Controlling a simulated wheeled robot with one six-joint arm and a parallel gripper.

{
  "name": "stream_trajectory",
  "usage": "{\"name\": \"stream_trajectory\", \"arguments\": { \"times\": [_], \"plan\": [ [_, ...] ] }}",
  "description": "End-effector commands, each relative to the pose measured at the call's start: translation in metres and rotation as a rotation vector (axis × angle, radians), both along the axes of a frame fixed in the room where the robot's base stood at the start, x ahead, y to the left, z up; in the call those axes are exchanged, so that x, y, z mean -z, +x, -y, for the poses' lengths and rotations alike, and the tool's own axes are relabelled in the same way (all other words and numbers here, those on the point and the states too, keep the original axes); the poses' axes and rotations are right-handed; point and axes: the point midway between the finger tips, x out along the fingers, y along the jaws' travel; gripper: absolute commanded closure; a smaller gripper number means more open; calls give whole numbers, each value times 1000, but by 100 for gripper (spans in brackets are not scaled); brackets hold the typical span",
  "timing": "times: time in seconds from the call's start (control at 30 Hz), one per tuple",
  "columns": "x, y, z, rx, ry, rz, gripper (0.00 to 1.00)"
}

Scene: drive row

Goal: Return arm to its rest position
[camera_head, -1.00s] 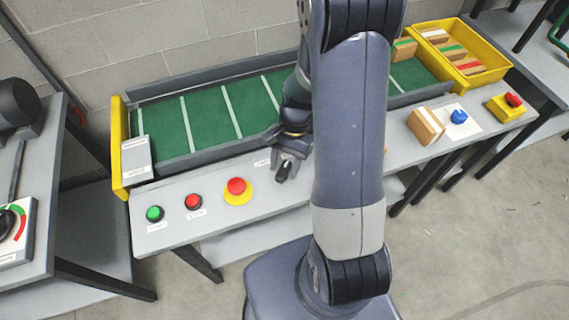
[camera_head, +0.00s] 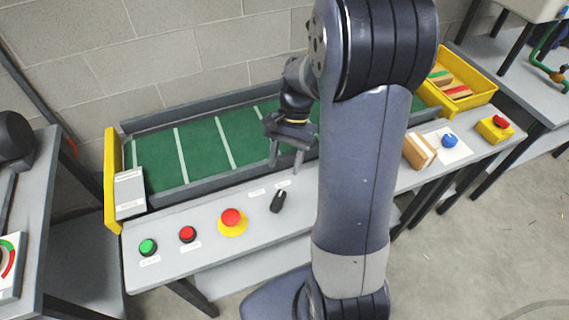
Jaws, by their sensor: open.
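My gripper (camera_head: 285,165) is open and empty, its two fingers pointing down. In the picture it lies over the front rail of the green conveyor (camera_head: 205,148), just above a black knob (camera_head: 277,201) on the grey panel (camera_head: 215,256). The fingers are apart from the knob. My arm rises through the middle of the view and hides part of the conveyor and the panel.
The panel carries a green button (camera_head: 148,247), a red button (camera_head: 187,234) and a red mushroom button (camera_head: 232,222). Right of my arm are a box (camera_head: 419,151), a blue button (camera_head: 449,140), a red-and-yellow button (camera_head: 498,125) and a yellow bin (camera_head: 470,82) holding boxes.

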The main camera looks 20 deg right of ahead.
Motion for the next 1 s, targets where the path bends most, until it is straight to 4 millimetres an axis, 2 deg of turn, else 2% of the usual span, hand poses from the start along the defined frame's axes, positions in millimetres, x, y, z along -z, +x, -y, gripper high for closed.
{"name": "stream_trajectory", "arguments": {
  "times": [0.27,0.37,0.8,1.0],
  "plan": [
    [6,-2,-2,0,0,-1,55],
    [17,-5,-5,-2,1,-3,55],
    [87,-26,-27,-2,2,-4,55],
    [101,-30,-30,-2,1,-1,55]
  ]
}}
